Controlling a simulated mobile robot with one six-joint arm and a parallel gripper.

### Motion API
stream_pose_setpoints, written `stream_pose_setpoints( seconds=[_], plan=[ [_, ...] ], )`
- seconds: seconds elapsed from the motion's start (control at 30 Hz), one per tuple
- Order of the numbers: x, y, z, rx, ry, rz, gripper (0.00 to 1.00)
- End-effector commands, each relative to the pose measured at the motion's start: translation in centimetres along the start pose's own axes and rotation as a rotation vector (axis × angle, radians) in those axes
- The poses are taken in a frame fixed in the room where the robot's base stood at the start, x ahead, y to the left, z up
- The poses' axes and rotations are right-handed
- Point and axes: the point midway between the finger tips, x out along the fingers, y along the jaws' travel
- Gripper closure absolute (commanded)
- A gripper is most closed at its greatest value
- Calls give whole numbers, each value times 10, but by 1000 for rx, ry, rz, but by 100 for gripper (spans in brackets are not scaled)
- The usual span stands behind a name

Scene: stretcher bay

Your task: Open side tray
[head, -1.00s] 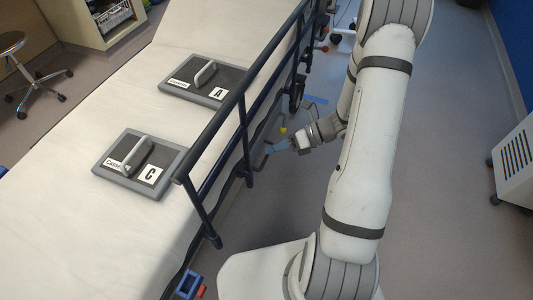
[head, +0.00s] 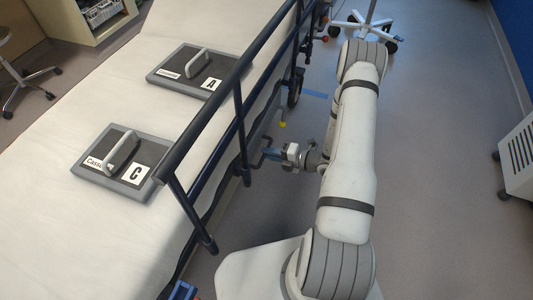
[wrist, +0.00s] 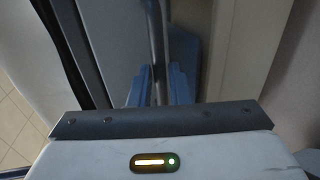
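The side tray is mostly hidden in the head view behind the bed's dark side rail. A thin dark bent bar, which looks like its handle (head: 263,150), sticks out below the rail. My gripper (head: 272,154) is at this bar, on the aisle side of the bed. In the wrist view a grey bar (wrist: 157,45) runs between the two blue fingers of my gripper (wrist: 160,88), with a finger close on each side. I cannot tell whether the fingers press on it. A flat grey surface (wrist: 108,40) lies to the left of the bar.
The dark blue side rail (head: 207,118) stands between the arm and the bed (head: 65,235). Two cassettes, A (head: 225,78) and C (head: 150,185), lie on the bed. A white wheeled cabinet (head: 520,155) stands at right. The floor between is clear.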

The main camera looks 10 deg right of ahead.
Motion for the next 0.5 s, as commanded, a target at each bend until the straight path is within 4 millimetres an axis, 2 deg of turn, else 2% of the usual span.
stream_pose_setpoints(
  seconds=[0.1,0.2,0.47,0.5],
  plan=[
    [13,-1,0,-1,2,0,83],
    [17,0,0,0,-1,0,83],
    [18,0,0,0,-2,0,83],
    [18,0,1,0,-2,0,86]
  ],
)
